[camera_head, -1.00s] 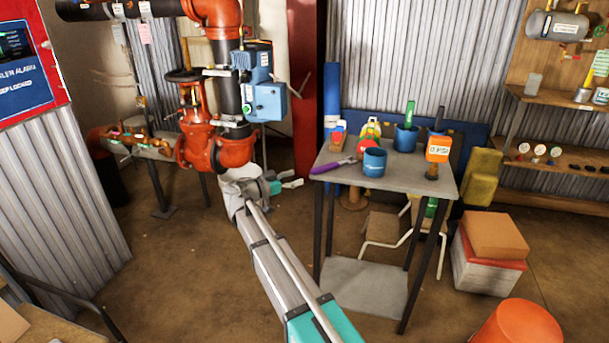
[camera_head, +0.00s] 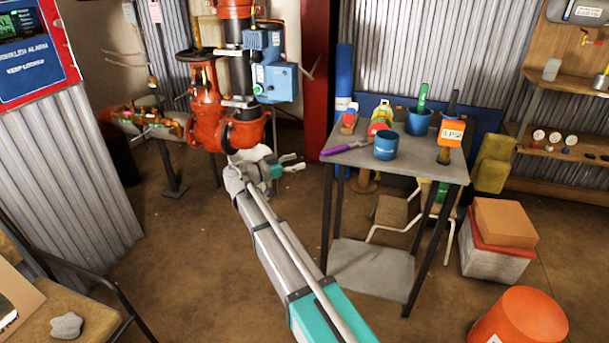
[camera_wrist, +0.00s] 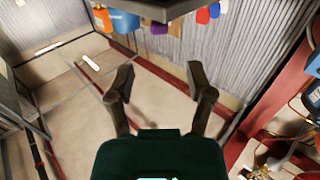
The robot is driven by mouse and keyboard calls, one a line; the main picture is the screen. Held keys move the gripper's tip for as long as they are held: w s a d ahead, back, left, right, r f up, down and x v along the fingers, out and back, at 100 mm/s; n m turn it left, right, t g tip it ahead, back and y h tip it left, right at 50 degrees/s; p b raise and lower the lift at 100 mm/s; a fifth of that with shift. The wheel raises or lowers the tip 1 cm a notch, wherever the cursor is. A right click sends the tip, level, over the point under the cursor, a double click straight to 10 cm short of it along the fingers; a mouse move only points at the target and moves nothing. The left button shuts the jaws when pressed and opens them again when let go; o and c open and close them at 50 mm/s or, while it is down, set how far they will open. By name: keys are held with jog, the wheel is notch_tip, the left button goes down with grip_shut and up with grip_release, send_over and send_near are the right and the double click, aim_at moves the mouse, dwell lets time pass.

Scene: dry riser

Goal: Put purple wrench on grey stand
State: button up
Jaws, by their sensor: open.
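The purple wrench (camera_head: 342,149) lies at the left edge of the grey table (camera_head: 425,167), its purple handle pointing left over the edge. In the wrist view a purple piece (camera_wrist: 159,27), likely its handle, shows at the top under the table's edge. My gripper (camera_head: 293,163) is open and empty, left of the table and apart from the wrench. Its two spread fingers (camera_wrist: 160,80) show in the wrist view with only floor between them. A grey stand (camera_head: 165,131) at the back left carries brass and orange fittings; I cannot tell whether the task's stand is this one.
Red pipework with a blue box (camera_head: 275,82) stands behind my gripper. Boxes (camera_head: 495,250) and an orange bucket (camera_head: 520,318) sit right. A wooden table (camera_head: 85,325) is at lower left.

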jog(key=s+d+f+n+g+y, duration=0.3)
jog(key=s+d+f, duration=0.3)
jog(key=d, duration=0.2)
jog(key=s+d+f+n+g+y, duration=0.2)
jog(key=s+d+f+g+y, duration=0.1)
jog(key=s+d+f, duration=0.4)
jog(key=s+d+f+n+g+y, duration=0.1)
jog(key=s+d+f+n+y, duration=0.1)
jog(key=s+y, duration=0.3)
jog(key=s+d+f+n+g+y, duration=0.1)
jog(key=s+f+n+y, duration=0.2)
jog(key=s, duration=0.6)
jog(key=n+y, duration=0.2)
jog(key=shift+s+d+f+n, duration=0.25)
jog(key=shift+d+f+n, duration=0.05)
jog(key=shift+d+f, duration=0.1)
